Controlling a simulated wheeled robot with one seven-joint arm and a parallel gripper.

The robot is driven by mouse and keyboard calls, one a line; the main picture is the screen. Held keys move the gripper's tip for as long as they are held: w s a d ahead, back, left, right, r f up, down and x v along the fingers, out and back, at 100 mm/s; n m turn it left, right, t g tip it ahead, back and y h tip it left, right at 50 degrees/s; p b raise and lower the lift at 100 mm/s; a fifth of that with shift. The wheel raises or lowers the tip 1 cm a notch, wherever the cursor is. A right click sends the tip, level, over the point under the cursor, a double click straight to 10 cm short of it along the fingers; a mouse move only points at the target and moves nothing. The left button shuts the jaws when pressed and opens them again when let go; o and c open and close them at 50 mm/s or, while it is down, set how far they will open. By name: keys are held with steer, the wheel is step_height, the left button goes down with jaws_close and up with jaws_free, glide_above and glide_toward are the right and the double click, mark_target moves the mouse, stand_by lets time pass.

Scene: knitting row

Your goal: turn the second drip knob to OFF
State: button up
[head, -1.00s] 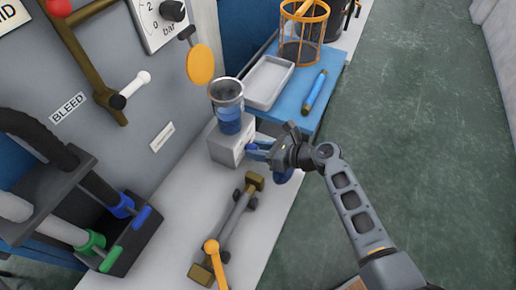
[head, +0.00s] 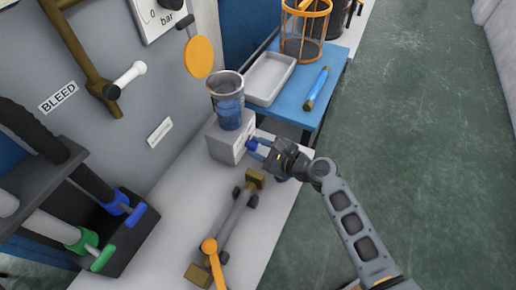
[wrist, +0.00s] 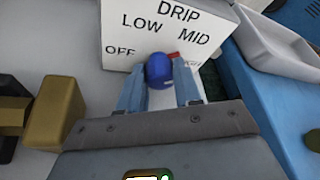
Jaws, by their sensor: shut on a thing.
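The drip box (head: 222,146) is white and stands on the pale bench, with a clear cup of blue liquid (head: 228,112) on top. In the wrist view its face (wrist: 125,45) reads DRIP, with OFF at left, LOW and MID above, and a partly hidden label at right. The round blue knob (wrist: 159,72) has a red pointer (wrist: 173,55) on its right side, pointing right and slightly up, away from OFF. My gripper (wrist: 159,88) is shut on the knob, with a blue finger on each side. It also reaches the box's right face in the head view (head: 256,148).
A metal bar with brass ends (head: 235,215) and an orange lever (head: 209,246) lie left of my arm. A blue table (head: 305,118) with a white tray (head: 269,80) stands behind the box. Green floor on the right is open.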

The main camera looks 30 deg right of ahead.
stand_by(0.4)
steer(key=o, duration=1)
steer(key=shift+o, duration=0.2)
steer(key=shift+v, duration=3.95)
